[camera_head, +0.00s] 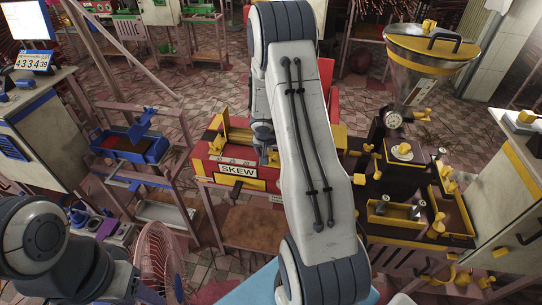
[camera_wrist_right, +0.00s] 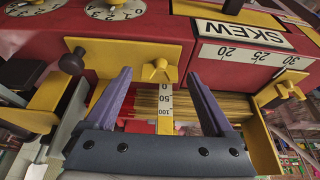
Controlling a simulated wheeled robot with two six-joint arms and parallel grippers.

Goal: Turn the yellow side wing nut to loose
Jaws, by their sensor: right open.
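The red machine (camera_head: 205,165) with a SKEW label stands left of my right arm in the head view. In the right wrist view, a yellow wing nut (camera_wrist_right: 160,72) sits on a yellow plate on the red front (camera_wrist_right: 135,30). A second yellow wing nut (camera_wrist_right: 286,88) is on a yellow bracket further right. I cannot tell which one is the side wing nut. My right gripper (camera_wrist_right: 158,74) is open; its two purple-grey fingers appear on either side of the first nut, with no clear contact. In the head view my right arm hides much of the machine. My left gripper is out of view.
A vertical scale (camera_wrist_right: 165,108) and a bundle of thin yellow sticks (camera_wrist_right: 185,102) lie below the first nut. In the head view, a steel hopper (camera_head: 410,75) and yellow-trimmed bench (camera_head: 440,220) stand right; a pink fan (camera_head: 158,262) stands front left.

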